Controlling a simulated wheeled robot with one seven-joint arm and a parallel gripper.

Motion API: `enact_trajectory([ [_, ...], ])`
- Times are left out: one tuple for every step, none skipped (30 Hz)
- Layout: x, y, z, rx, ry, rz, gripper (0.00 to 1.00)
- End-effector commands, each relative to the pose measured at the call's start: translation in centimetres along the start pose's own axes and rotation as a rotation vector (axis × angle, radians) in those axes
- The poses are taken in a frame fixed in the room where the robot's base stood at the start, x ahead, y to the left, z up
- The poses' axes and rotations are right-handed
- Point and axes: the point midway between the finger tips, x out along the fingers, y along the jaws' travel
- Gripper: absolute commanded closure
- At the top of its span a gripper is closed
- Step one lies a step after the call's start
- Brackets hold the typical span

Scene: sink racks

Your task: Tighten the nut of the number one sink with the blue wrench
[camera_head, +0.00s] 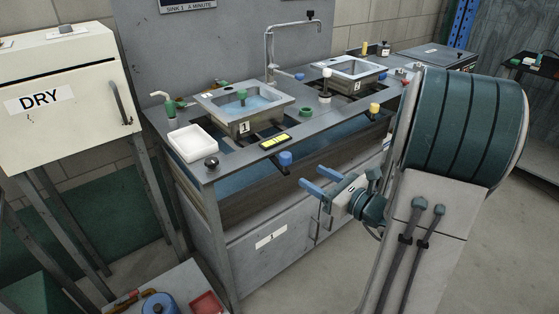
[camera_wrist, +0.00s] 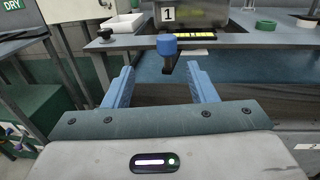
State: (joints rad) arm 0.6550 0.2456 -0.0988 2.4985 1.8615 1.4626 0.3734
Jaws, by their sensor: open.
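The number one sink (camera_head: 243,127) is a metal basin with water, set in the grey rack and labelled 1. Its label side also shows at the top of the wrist view (camera_wrist: 190,19). A blue-headed piece (camera_head: 285,158) with a dark stem sits at the rack's front edge; it also shows in the wrist view (camera_wrist: 166,46). I cannot tell whether it is the blue wrench. My gripper (camera_head: 312,177) has blue fingers, apart and empty, in front of the rack. In the wrist view the blue head lies beyond and between the fingertips (camera_wrist: 160,70). I cannot make out the nut.
A yellow-black strip (camera_head: 275,142), white tray (camera_head: 193,143) and black knob (camera_head: 211,163) lie near the rack's front edge. Sink two (camera_head: 354,86) and a yellow-topped piece (camera_head: 375,108) are to the right. A DRY cabinet (camera_head: 75,75) stands left.

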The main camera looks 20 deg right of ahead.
Motion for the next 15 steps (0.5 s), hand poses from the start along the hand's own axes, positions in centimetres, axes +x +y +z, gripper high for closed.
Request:
enact_trajectory([
  [-0.1,-0.5,-0.2,0.012,-0.007,-0.021,0.48],
  [-0.1,-0.7,-0.3,0.015,-0.010,-0.027,0.48],
  [0.1,-0.8,-0.2,0.018,-0.013,-0.032,0.48],
  [0.3,-0.9,-0.2,0.018,-0.014,-0.034,0.48],
  [0.6,-0.9,-0.1,0.017,-0.014,-0.033,0.48],
  [1.1,-0.8,-0.1,0.016,-0.014,-0.030,0.48],
  [1.5,-0.8,-0.1,0.016,-0.014,-0.030,0.48],
  [2.0,-0.8,-0.1,0.016,-0.013,-0.029,0.48],
  [2.8,-0.8,-0.1,0.017,-0.014,-0.028,0.48],
  [3.4,-0.8,-0.1,0.016,-0.013,-0.027,0.48],
  [4.0,-0.9,-0.1,0.016,-0.013,-0.027,0.48],
  [5.0,-0.8,-0.1,0.016,-0.013,-0.026,0.48],
  [5.6,-0.8,-0.1,0.016,-0.013,-0.027,0.48],
  [6.3,-0.9,-0.1,0.015,-0.013,-0.026,0.48],
  [7.2,-0.9,-0.1,0.015,-0.013,-0.026,0.48],
])
